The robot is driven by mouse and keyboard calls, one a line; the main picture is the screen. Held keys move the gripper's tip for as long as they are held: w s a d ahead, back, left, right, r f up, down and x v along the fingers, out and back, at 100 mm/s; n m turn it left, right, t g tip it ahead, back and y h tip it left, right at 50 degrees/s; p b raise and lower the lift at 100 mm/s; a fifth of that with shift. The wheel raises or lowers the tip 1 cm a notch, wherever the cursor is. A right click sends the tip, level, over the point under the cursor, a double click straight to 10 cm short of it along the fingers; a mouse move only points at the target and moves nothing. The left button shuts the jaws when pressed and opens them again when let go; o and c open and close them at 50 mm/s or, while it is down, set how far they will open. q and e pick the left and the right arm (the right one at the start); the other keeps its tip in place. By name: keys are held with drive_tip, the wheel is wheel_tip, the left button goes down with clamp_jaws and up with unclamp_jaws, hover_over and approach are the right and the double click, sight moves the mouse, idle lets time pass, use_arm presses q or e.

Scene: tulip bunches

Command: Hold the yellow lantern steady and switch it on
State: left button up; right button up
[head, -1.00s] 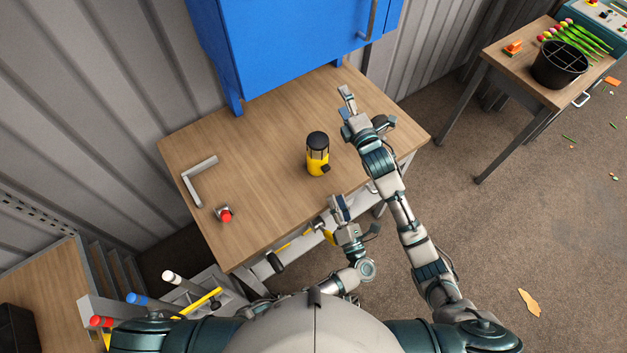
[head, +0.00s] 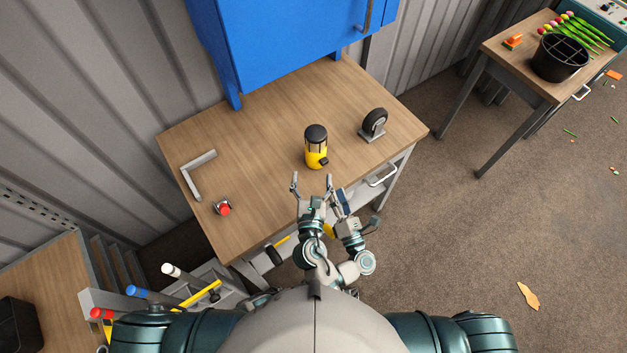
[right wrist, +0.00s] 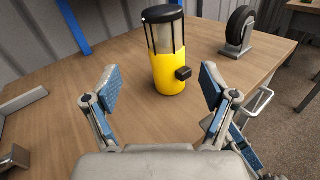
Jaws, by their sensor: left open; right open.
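The yellow lantern (head: 316,158) stands upright on the wooden workbench, with a black cap and pale windows behind dark bars. In the right wrist view the lantern (right wrist: 168,82) is ahead, between the fingers' directions. A black block (right wrist: 183,74) sticks out of its yellow body, toward the right finger. My right gripper (head: 312,181) is open and empty, just in front of the lantern and not touching it. My left gripper (head: 347,207) is open, right beside the right one, low at the bench's front edge. Part of it is hidden in the head view.
A black caster wheel (head: 374,122) stands right of the lantern. A grey L-shaped bracket (head: 197,176) and a red-topped part (head: 223,207) lie at the left. The blue cabinet (head: 290,45) rises behind. The bench between them is clear.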

sight(316, 132)
drive_tip(key=shift+n+h, duration=0.3)
drive_tip(key=w, duration=1.1)
drive_tip(key=w+d, duration=0.1)
drive_tip(key=w, duration=0.4)
drive_tip(key=shift+w, duration=0.3)
drive_tip(key=shift+c, duration=0.2)
drive_tip(key=shift+f, duration=0.1)
drive_tip(key=c, duration=1.2)
drive_tip(key=shift+c, duration=0.3)
